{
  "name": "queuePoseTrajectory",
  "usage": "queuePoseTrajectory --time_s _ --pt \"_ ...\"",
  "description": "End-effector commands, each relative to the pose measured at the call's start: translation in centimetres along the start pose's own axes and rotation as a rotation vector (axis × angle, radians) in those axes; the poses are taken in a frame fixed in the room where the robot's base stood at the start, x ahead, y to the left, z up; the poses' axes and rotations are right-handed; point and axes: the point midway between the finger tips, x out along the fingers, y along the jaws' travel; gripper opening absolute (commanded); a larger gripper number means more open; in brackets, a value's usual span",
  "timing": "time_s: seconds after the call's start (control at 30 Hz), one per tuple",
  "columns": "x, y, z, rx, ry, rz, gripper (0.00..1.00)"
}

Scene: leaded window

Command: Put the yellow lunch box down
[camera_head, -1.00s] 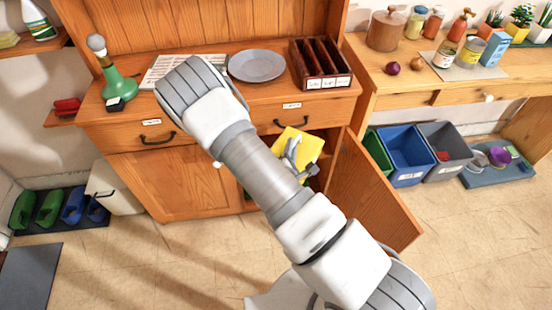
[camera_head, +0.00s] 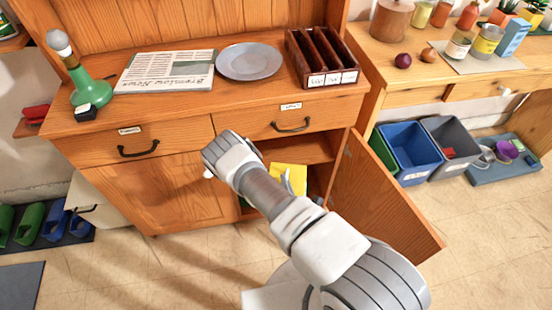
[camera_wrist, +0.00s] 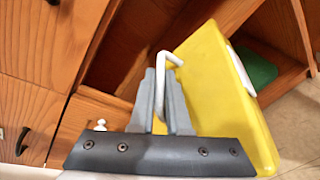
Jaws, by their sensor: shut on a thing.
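The yellow lunch box (camera_wrist: 215,85) hangs tilted in the wrist view, with a white wire handle at its top left and a white part on its right edge. My gripper (camera_wrist: 161,78) is shut on that handle. In the head view a yellow part of the lunch box (camera_head: 291,177) shows in front of the open cupboard (camera_head: 297,150). The rest of it, and my gripper, are hidden behind my arm there. I cannot tell whether the lunch box touches the cupboard floor.
The cupboard door (camera_head: 376,198) stands open on the right. A green object (camera_wrist: 254,67) lies inside the cupboard. A grey plate (camera_head: 249,62), a newspaper (camera_head: 165,70) and a brown sorter (camera_head: 322,58) are on the top. Blue (camera_head: 411,150) and grey bins stand right of the door.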

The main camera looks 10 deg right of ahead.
Motion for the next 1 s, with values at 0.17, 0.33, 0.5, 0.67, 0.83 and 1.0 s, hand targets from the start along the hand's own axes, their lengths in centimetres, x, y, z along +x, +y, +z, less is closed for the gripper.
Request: queuePoseTrajectory --time_s 0.17,0.33,0.5,0.67,0.83,1.0 --pt "5.1 0.7 0.4 0.002 -0.006 0.008 0.0" --pt "9.6 1.5 0.8 0.002 -0.004 0.007 0.0" --pt "13.0 2.2 1.4 0.0 -0.004 0.005 0.0" --pt "14.2 2.6 1.6 0.0 -0.003 0.001 0.0" --pt "15.3 2.8 1.7 0.0 -0.003 0.003 0.0" --pt "15.8 1.3 0.8 0.0 -0.002 0.0 0.0"
